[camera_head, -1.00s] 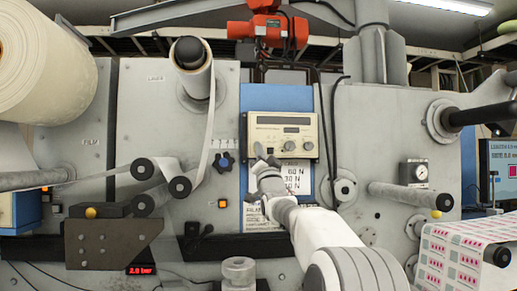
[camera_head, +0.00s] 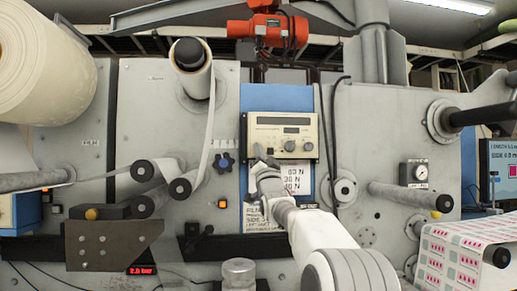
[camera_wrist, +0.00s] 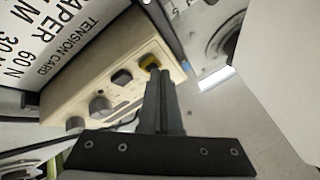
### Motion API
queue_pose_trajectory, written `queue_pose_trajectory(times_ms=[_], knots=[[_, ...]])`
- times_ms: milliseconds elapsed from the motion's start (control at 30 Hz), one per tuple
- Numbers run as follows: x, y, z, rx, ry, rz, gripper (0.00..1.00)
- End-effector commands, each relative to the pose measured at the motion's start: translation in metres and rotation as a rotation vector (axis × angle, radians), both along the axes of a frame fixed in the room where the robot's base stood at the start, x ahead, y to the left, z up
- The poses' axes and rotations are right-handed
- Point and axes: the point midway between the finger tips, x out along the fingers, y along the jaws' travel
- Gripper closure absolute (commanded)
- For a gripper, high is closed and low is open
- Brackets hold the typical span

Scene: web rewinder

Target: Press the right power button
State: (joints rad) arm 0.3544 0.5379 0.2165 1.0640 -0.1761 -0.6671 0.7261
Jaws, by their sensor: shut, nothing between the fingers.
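A beige control panel (camera_head: 268,121) stands on the machine front, with a display and a row of controls. My gripper (camera_head: 259,152) is at the lower left of this panel in the head view. In the wrist view my shut, empty fingers (camera_wrist: 157,73) point at the panel (camera_wrist: 93,80) and end close beside a yellow button (camera_wrist: 149,61). A dark button (camera_wrist: 121,77) is beside the yellow one, then two grey knobs (camera_wrist: 100,106). I cannot tell whether the fingertips touch the yellow button. No power label is readable.
A tension card (camera_wrist: 65,35) is mounted beside the panel. A black cable (camera_head: 333,150) hangs right of the panel. A dark star knob (camera_head: 223,161) and an orange-lit switch (camera_head: 222,204) are to the left. Rollers (camera_head: 410,196) stick out on both sides.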

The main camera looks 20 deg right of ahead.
Motion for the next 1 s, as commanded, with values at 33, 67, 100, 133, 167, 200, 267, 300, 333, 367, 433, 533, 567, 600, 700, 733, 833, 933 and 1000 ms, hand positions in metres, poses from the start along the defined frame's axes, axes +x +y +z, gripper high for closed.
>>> queue_pose_trajectory(times_ms=[33, 67, 100, 133, 167, 200, 267, 300, 333, 367, 433, 533, 567, 600, 700, 733, 833, 933, 1000], knots=[[0.001, 0.0, 0.0, 0.0, 0.0, 0.0, 1.0], [0.001, 0.0, 0.0, 0.0, 0.0, 0.0, 1.0], [0.002, 0.0, 0.0, 0.0, 0.0, 0.0, 1.0], [0.002, 0.0, 0.001, 0.0, 0.0, 0.0, 1.0], [0.002, 0.0, 0.001, 0.0, 0.0, 0.0, 1.0], [0.003, 0.0, 0.001, -0.001, -0.001, 0.001, 1.0], [0.003, 0.0, 0.0, -0.001, -0.001, 0.001, 1.0], [0.003, 0.0, 0.0, -0.001, -0.001, 0.001, 1.0], [0.003, 0.0, 0.0, -0.001, -0.001, 0.001, 1.0], [0.002, 0.0, 0.0, -0.001, -0.001, 0.001, 1.0], [0.002, 0.0, 0.0, 0.0, -0.001, 0.0, 1.0], [-0.001, 0.0, -0.002, 0.0, -0.001, 0.0, 1.0], [-0.002, 0.001, -0.002, 0.0, -0.001, 0.0, 1.0], [-0.004, 0.001, -0.002, 0.0, -0.001, 0.0, 1.0], [-0.009, 0.002, -0.002, 0.0, -0.001, 0.0, 1.0], [-0.01, 0.002, -0.002, 0.0, -0.001, 0.0, 1.0], [-0.013, 0.003, -0.001, 0.0, -0.001, 0.0, 1.0], [-0.014, 0.003, 0.0, 0.0, -0.001, 0.0, 1.0], [-0.014, 0.003, 0.0, 0.0, -0.001, 0.0, 1.0]])
